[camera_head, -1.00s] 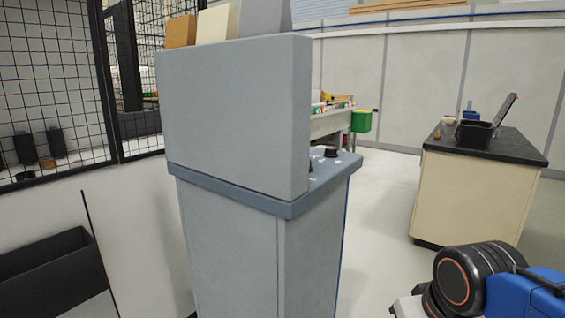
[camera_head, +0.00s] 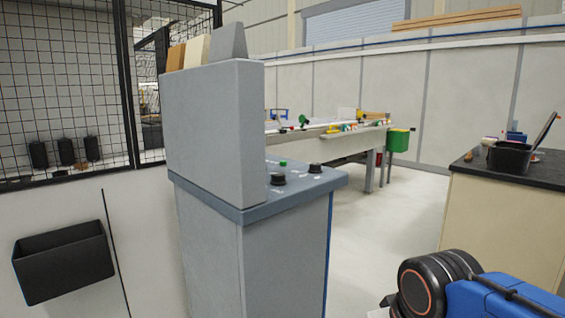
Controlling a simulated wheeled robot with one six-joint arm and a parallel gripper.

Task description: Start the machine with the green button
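The green button (camera_head: 283,163) is a small green spot on the sloped top of the grey control cabinet (camera_head: 285,250). Black knobs stand near it, one in front (camera_head: 277,179) and one to the right (camera_head: 315,168). The tall back panel (camera_head: 213,135) of the cabinet hides the left part of the control surface. Part of my arm, blue and black, shows at the lower right, well apart from the cabinet. My gripper is not in the picture.
A black mesh fence (camera_head: 70,85) stands at the left, with a black bin (camera_head: 63,262) on the low wall below it. A workbench (camera_head: 340,145) is behind the cabinet. A cream counter (camera_head: 495,225) stands at the right. Open floor lies between cabinet and counter.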

